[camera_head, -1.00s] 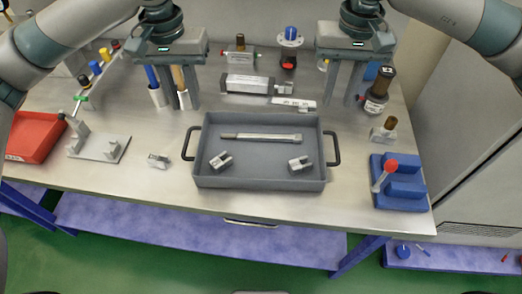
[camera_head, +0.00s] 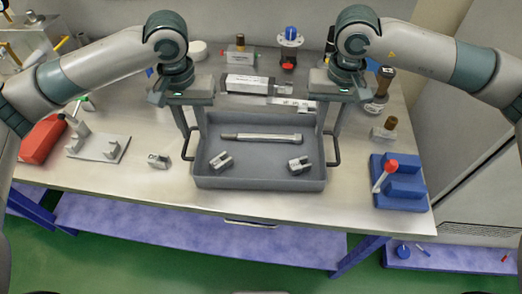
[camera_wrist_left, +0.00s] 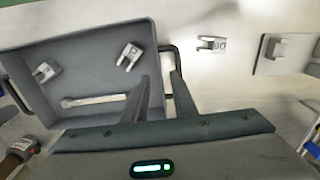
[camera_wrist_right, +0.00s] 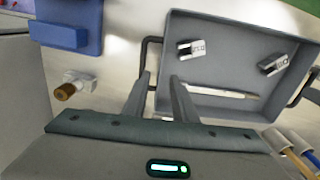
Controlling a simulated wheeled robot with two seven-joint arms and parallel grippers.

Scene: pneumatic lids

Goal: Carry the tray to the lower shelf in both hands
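The grey tray (camera_head: 260,184) rests on the metal workbench. It holds a long metal bar (camera_head: 262,137) and two small metal blocks (camera_head: 221,161) (camera_head: 299,165). Its black handles stick out at the left (camera_head: 188,152) and right (camera_head: 336,152). My left gripper (camera_head: 195,136) is open and low at the left handle; in the left wrist view the handle (camera_wrist_left: 171,50) shows by its fingertips. My right gripper (camera_head: 328,133) is open at the right handle, also by its fingertips in the right wrist view (camera_wrist_right: 147,48). The exact finger gaps to the handles are unclear. The purple-blue lower shelf (camera_head: 200,227) lies below the bench front.
A small metal block (camera_head: 158,161), a metal fixture (camera_head: 98,148) and a red bin (camera_head: 42,138) are left of the tray. A blue block with a red-knobbed lever (camera_head: 400,190) is on the right. Cylinders and valves stand behind.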

